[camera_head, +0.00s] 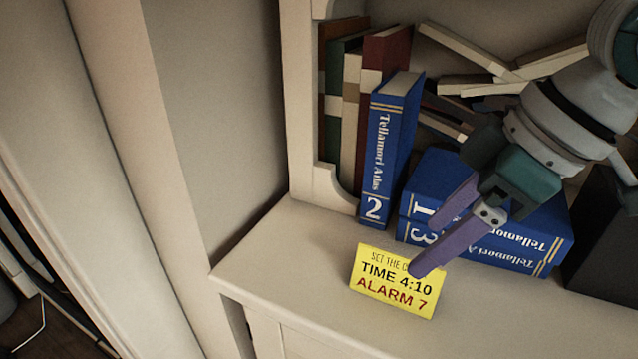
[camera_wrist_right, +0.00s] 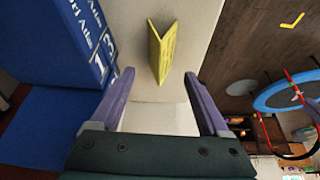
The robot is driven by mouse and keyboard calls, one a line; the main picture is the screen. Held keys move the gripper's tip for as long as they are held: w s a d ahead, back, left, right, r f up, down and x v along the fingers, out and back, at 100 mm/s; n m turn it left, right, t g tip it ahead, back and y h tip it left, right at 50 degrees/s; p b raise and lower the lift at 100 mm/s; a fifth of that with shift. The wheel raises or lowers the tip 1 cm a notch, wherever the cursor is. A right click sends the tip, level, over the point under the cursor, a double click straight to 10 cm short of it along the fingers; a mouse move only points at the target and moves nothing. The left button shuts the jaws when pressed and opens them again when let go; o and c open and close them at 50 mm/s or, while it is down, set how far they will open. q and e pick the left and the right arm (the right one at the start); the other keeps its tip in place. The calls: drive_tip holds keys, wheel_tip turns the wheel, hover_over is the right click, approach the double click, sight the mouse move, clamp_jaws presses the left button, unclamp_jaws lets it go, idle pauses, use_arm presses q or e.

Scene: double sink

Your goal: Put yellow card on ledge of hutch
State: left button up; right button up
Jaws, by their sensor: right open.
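The yellow card (camera_head: 393,284) is a folded tent card with "TIME 4:10 ALARM 7" printed on it. It stands upright on the cream ledge (camera_head: 272,262) of the hutch, in front of the blue books. It also shows in the right wrist view (camera_wrist_right: 163,50), beyond my fingertips and roughly between their lines. My right gripper (camera_head: 422,247) is open and empty, with one purple finger overlapping the card's upper right edge in the head view. In the right wrist view my right gripper (camera_wrist_right: 158,82) has its fingers spread, with the card ahead of them. My left gripper is not in view.
An upright blue atlas marked 2 (camera_head: 385,150) stands beside other books at the hutch's left side. Blue books marked 1 and 3 (camera_head: 520,240) lie stacked behind the card, close to my right gripper. The ledge left of the card is clear.

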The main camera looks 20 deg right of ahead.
drive_tip(key=v, duration=0.3)
drive_tip(key=shift+s+r+p, duration=0.2)
drive_tip(key=shift+r+p, duration=0.15)
drive_tip(key=s+a+f+m, duration=0.1)
drive_tip(key=s+a+f, duration=0.5)
drive_tip(key=a, duration=0.2)
drive_tip(key=s+d+f+m+h, duration=0.1)
drive_tip(key=s+d+m+h, duration=0.1)
drive_tip(key=s+m, duration=0.2)
drive_tip(key=s, duration=0.2)
drive_tip(key=shift+s+d+f, duration=0.2)
drive_tip(key=shift+s+d, duration=0.1)
drive_tip(key=shift+s, duration=0.05)
wheel_tip(320, 180, up, 55)
drive_tip(key=p, duration=5.5)
